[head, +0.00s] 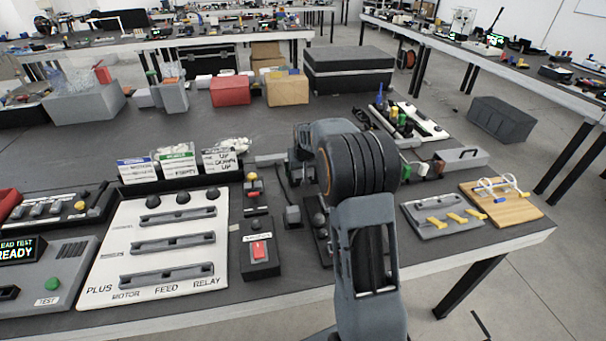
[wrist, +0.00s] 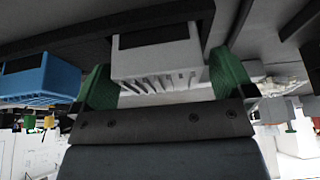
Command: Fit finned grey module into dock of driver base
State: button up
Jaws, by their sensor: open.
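In the wrist view my gripper (wrist: 163,78) has its two green fingers apart, one on each side of a light grey finned module (wrist: 157,57). The module has a dark rectangle on its face and a row of fins along its edge. It lies between the fingers, and I cannot tell whether either finger touches it. In the head view my arm hides most of the area around the gripper, and I cannot make out the module there. I cannot tell for sure which piece is the driver base or see its dock.
A blue finned module (wrist: 42,78) sits left of my gripper in the wrist view. In the head view, a white panel (head: 120,240) with grey rails and a black box with a red switch (head: 260,250) stand left of my arm. A grey tray (head: 440,218) is to the right.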

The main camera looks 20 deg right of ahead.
jog(key=shift+c, duration=0.3)
jog(key=c, duration=1)
jog(key=shift+r, duration=0.1)
